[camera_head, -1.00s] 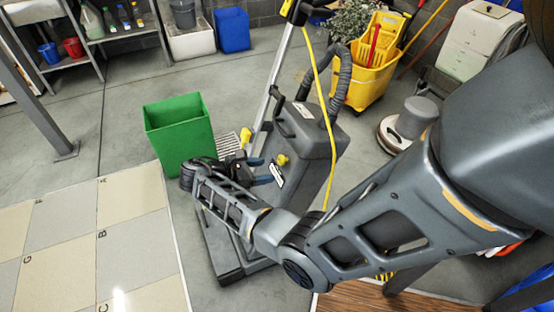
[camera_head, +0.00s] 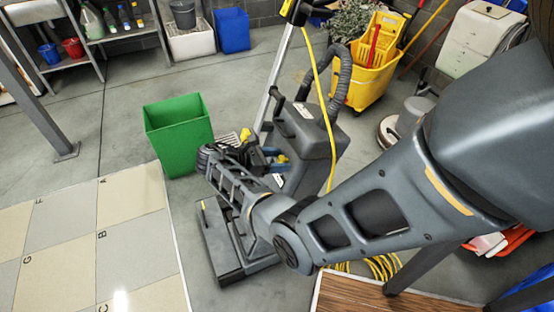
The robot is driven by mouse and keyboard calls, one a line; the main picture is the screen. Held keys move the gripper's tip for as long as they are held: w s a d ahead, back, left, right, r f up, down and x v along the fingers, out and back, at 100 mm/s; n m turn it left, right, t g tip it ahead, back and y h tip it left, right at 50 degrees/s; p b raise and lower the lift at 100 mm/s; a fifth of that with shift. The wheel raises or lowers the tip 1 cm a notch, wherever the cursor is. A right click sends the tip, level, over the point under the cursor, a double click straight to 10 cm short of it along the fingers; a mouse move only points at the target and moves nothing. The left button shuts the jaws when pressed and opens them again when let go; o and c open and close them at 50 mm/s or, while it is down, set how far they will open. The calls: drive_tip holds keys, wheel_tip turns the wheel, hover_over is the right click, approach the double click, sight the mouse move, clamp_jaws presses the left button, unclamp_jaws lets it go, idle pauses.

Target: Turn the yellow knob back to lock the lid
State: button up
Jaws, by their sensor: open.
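The floor machine has a dark grey tank (camera_head: 318,150) with a lid (camera_head: 306,112) on top, which looks closed. A small yellow knob (camera_head: 283,158) sticks out of the tank's left side. My gripper (camera_head: 275,160) is open, with its blue-tipped fingers at the knob, one above and one below it in the picture. I cannot tell whether the fingers touch the knob. My gripper and forearm hide part of the tank's lower left side. Another yellow part (camera_head: 245,134) shows just behind my wrist.
A green bin (camera_head: 178,135) stands left of the machine, close to my wrist. A yellow cable (camera_head: 326,95) hangs down over the tank. The machine's base (camera_head: 228,250) lies under my forearm. A yellow mop bucket (camera_head: 365,78) stands behind. Open floor lies at the back left.

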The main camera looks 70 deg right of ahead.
drive_tip(key=shift+c, duration=0.3)
drive_tip(key=c, duration=0.9)
drive_tip(key=shift+c, duration=0.3)
drive_tip(key=shift+m, duration=0.4)
drive_tip(key=m, duration=0.3)
drive_tip(key=shift+s+m, duration=0.1)
drive_tip(key=shift+m, duration=0.2)
drive_tip(key=m, duration=0.4)
drive_tip(key=shift+a+f+t+b, duration=0.1)
drive_tip(key=shift+t+b, duration=0.2)
drive_tip(key=m+b, duration=0.2)
drive_tip(key=m, duration=0.3)
drive_tip(key=shift+f+m+h, duration=0.15)
drive_tip(key=shift+m+h, duration=0.15)
drive_tip(key=shift+a+m+b, duration=0.1)
drive_tip(key=shift+m+b, duration=0.6)
drive_tip(key=shift+m, duration=0.9)
